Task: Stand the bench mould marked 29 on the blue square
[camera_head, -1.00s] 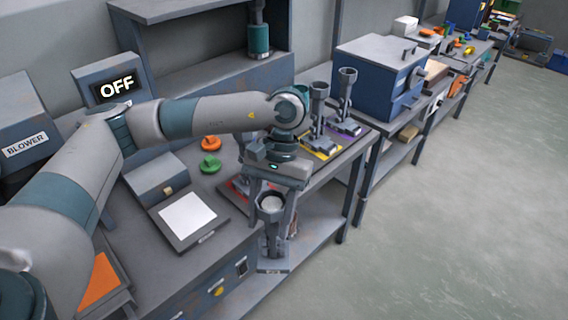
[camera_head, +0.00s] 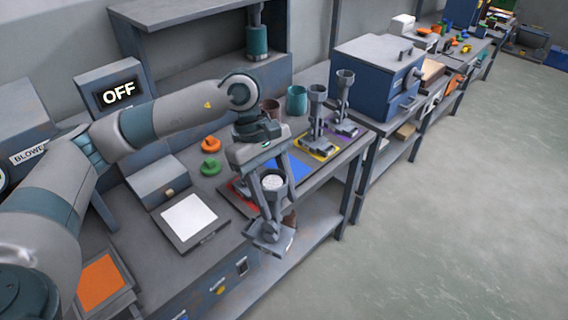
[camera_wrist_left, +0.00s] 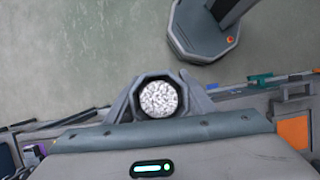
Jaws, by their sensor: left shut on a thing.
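My left gripper (camera_head: 272,196) is shut on a grey bench mould (camera_head: 268,235) with a round cup top full of pale grains and a flat foot. It holds the mould in the air at the bench's front edge, slightly tilted. No number on it is readable. In the left wrist view the pale-filled cup (camera_wrist_left: 158,98) shows between the fingers. The blue square (camera_head: 292,169) lies on the bench just behind and right of the gripper, partly hidden by it; its visible part is bare. My right gripper is not in view.
Similar moulds stand on the yellow square (camera_head: 303,148) and the purple square (camera_head: 354,133), right of the blue one. A red square (camera_head: 240,188) lies left, partly hidden. A teal cup (camera_head: 297,100) stands behind. Orange (camera_head: 211,143) and green (camera_head: 209,166) pieces lie farther left.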

